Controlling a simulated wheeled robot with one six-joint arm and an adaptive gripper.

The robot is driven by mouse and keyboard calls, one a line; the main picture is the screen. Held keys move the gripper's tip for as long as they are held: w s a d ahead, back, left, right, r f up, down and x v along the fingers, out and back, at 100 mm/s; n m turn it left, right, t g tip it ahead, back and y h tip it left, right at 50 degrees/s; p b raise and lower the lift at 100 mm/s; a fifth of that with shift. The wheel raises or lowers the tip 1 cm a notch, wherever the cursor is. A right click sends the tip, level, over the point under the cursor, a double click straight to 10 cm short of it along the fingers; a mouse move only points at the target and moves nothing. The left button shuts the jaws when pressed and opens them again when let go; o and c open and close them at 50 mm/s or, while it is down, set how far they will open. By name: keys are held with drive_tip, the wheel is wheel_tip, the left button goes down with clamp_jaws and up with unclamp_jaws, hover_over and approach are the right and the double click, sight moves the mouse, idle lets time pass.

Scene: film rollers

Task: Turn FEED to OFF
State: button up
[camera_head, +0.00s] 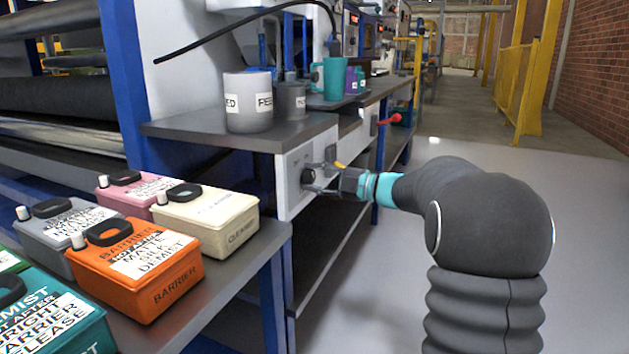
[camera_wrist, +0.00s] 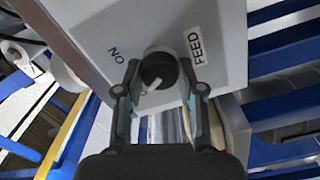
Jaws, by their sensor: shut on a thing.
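The FEED knob (camera_wrist: 158,68) is a round dark knob with a white pointer line, on a light grey panel (camera_wrist: 90,25). In the wrist view a FEED label (camera_wrist: 195,48) is on its right and an ON mark (camera_wrist: 117,55) at its upper left. The pointer slants to the lower left, toward a letter partly hidden by my left finger. My gripper (camera_wrist: 160,64) is shut on the knob, one finger on each side. In the head view my gripper (camera_head: 316,180) reaches the panel box (camera_head: 290,200) from the right, at the dark knob (camera_head: 308,176).
A grey shelf (camera_head: 180,128) above the panel holds a light grey mug (camera_head: 248,88) and other cups. Labelled containers, including an orange one (camera_head: 140,280), stand on the bench at left. A red handle (camera_head: 395,118) sits farther back. The floor (camera_head: 420,250) at right is clear.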

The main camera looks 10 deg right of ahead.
idle(0.4)
drive_tip(key=o, duration=1.1)
drive_tip(key=shift+o, duration=0.2)
drive_tip(key=v, duration=1.2)
drive_tip(key=shift+w, duration=0.1)
